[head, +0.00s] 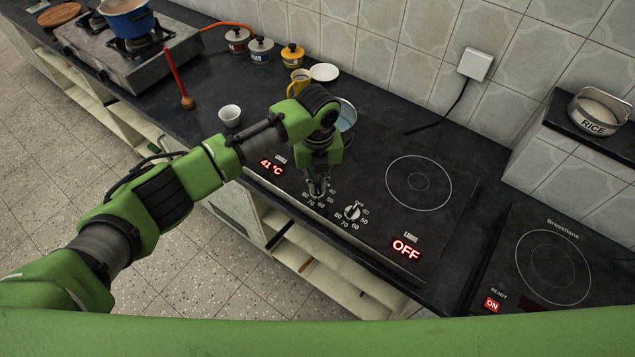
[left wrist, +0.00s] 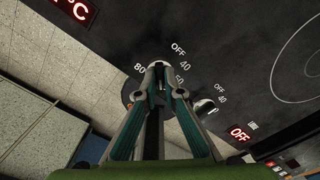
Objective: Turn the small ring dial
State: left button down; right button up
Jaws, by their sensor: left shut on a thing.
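The black cooktop (head: 440,215) has two dials on its front edge. My left gripper (head: 316,190) points down at the left dial, the small ring one. In the left wrist view my left gripper (left wrist: 158,82) is shut on this small ring dial (left wrist: 157,64), which is mostly hidden between the fingers. Its printed numbers show around the fingers. The small ring display (head: 271,167) glows red at 41 °C. The large ring dial (head: 352,211) is free to the right, and its display (head: 406,249) reads OFF. My right gripper is not in view.
A light blue pot (head: 347,113) stands behind my left wrist, partly hidden. A white cup (head: 230,116), a yellow mug (head: 299,81) and a white saucer (head: 325,72) are on the counter. A second hob (head: 553,268) reads ON at right. The large ring (head: 418,184) is bare.

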aim_at(318, 188)
pick_arm(q)
jog(key=shift+w, duration=0.1)
jog(key=c, duration=2.2)
grip_release()
jog(key=shift+o, duration=0.2)
notch_tip(318, 188, up, 12)
